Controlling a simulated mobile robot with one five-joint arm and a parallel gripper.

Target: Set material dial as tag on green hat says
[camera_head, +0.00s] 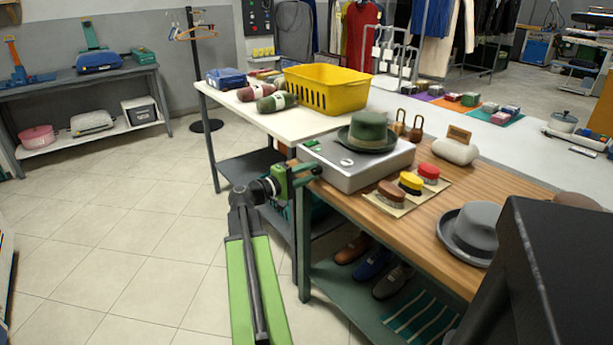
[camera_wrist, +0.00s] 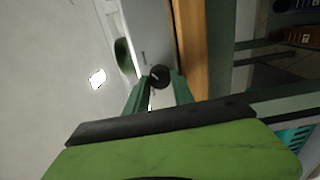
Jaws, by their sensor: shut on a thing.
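The green hat (camera_head: 369,129) sits brim down on top of a silver box-shaped device (camera_head: 362,176) on the wooden counter. I cannot make out a readable tag on the hat. My gripper (camera_head: 312,172) is at the device's left front side. In the wrist view, a small round black dial (camera_wrist: 159,75) with a light pointer mark lies between the tips of my two green fingers (camera_wrist: 160,88), which are shut on it. The dial is hidden behind my gripper in the head view, and its markings are too small to read.
Several brushes (camera_head: 411,183) lie on a mat right of the device. A grey hat (camera_head: 470,234) is nearer on the counter. A yellow basket (camera_head: 326,88) stands on the white table behind. Shoes (camera_head: 372,264) rest on the shelf below. The tiled floor at left is clear.

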